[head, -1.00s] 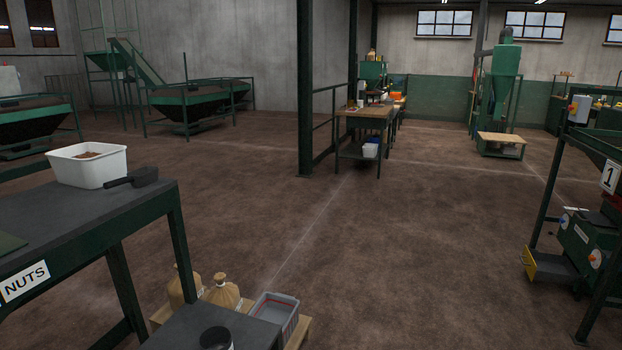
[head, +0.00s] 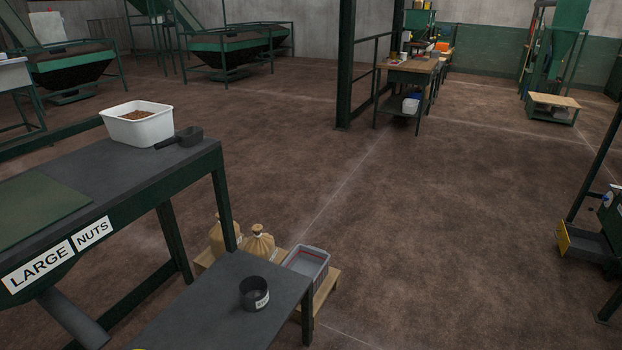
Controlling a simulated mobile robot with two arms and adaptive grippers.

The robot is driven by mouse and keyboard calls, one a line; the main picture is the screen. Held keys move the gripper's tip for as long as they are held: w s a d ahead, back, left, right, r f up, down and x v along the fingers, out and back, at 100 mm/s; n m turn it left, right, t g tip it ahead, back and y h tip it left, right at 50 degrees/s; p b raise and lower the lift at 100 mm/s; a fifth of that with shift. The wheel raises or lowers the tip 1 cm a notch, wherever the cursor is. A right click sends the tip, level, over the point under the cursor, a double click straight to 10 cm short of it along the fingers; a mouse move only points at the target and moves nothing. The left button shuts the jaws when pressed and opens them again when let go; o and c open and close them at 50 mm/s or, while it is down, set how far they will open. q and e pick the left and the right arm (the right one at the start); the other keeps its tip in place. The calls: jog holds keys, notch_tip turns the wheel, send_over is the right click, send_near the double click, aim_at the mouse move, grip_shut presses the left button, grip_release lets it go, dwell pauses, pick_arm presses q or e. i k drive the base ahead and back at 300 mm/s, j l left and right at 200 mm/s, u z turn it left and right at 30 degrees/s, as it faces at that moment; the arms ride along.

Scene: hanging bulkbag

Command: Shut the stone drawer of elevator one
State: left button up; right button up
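The stone drawer (head: 564,238) shows at the right edge of the head view, low above the floor. It has a yellow front and a dark tray body, and it sticks out from the machine, so it stands open. Elevator one (head: 609,215) is mostly cut off by the right picture edge. Only part of its green housing and dark legs shows. Neither of my grippers is in view.
A dark table (head: 150,190) labelled LARGE NUTS, with a white tub (head: 138,128) and black scoop (head: 180,138), stands at left. A lower table (head: 225,310) holds a black cup (head: 254,293). Sacks (head: 259,243) and a grey crate (head: 306,263) sit on a pallet. Open floor (head: 450,230) lies before the drawer.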

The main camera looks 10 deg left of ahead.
aim_at(582, 244)
jog(key=z, duration=1.35)
jog(key=i+j+u, duration=0.1)
jog(key=i+u, duration=0.4)
jog(key=i, duration=1.1)
jog(key=i+z, duration=0.1)
jog(key=i, duration=0.4)
jog(key=i+j+z, duration=0.1)
jog(key=i, duration=0.4)
jog(key=i+j+z, duration=0.1)
jog(key=i, duration=0.35)
jog(key=i+j+z, duration=0.15)
jog(key=i, duration=0.35)
